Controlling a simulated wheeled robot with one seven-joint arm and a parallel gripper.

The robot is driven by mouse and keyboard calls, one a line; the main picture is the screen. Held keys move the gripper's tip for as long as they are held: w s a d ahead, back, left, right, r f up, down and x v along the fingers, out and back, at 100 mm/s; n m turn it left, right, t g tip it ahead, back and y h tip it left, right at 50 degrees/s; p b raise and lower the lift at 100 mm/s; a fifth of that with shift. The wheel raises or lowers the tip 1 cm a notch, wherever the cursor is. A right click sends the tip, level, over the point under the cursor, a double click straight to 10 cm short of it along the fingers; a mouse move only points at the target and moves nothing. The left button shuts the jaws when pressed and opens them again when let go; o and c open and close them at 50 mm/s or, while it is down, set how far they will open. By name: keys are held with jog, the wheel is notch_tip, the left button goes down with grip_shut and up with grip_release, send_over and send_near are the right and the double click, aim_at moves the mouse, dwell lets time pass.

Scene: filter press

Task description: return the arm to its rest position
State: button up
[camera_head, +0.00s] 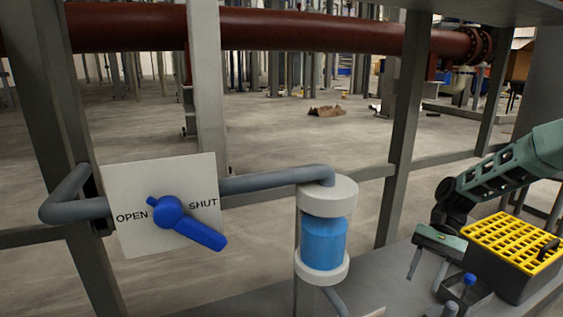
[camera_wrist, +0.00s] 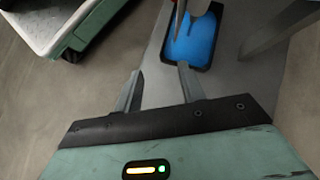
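My arm (camera_head: 515,162) reaches in from the right edge in the head view, pale green and bent down at a black wrist. My gripper (camera_head: 423,283) hangs from it over the grey bench top, left of a black crate with a yellow grid top (camera_head: 512,240). Its two grey fingers are spread apart with nothing between them. In the wrist view my gripper (camera_wrist: 160,68) also shows both fingers apart and empty. Beyond them is a blue surface (camera_wrist: 192,42) in a dark rim; I cannot tell if the fingers are above it or short of it.
A small dark holder with a blue-capped bottle (camera_head: 468,280) stands beside the crate. A blue valve handle (camera_head: 185,222) on a white OPEN/SHUT plate (camera_head: 130,179) points toward lower right. A clear cylinder with blue liquid (camera_head: 324,243) stands mid-view. Grey posts (camera_head: 403,130) rise behind the bench.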

jog(key=s+r+n+t+h, duration=0.65)
jog(key=s+r+t, duration=0.3)
jog(key=s, duration=0.45)
jog(key=s+a+r+n+g+p, duration=0.1)
jog(key=s+a+r+n+p, duration=0.2)
jog(key=s+a+r+p, duration=0.4)
jog(key=s+a+r+n+g+p, duration=0.1)
jog(key=s+a+r+n+p, duration=0.15)
jog(key=a+r+p, duration=0.5)
jog(key=s+a+r+n+g+p, duration=0.1)
jog(key=s+a+r+n+p, duration=0.3)
jog(key=r+p, duration=0.5)
notch_tip(320, 180, up, 37)
jog(key=m+p, duration=0.1)
jog(key=p, duration=3.3)
jog(key=shift+f+y, duration=0.2)
jog(key=shift+y, duration=0.25)
jog(key=shift+a, duration=0.1)
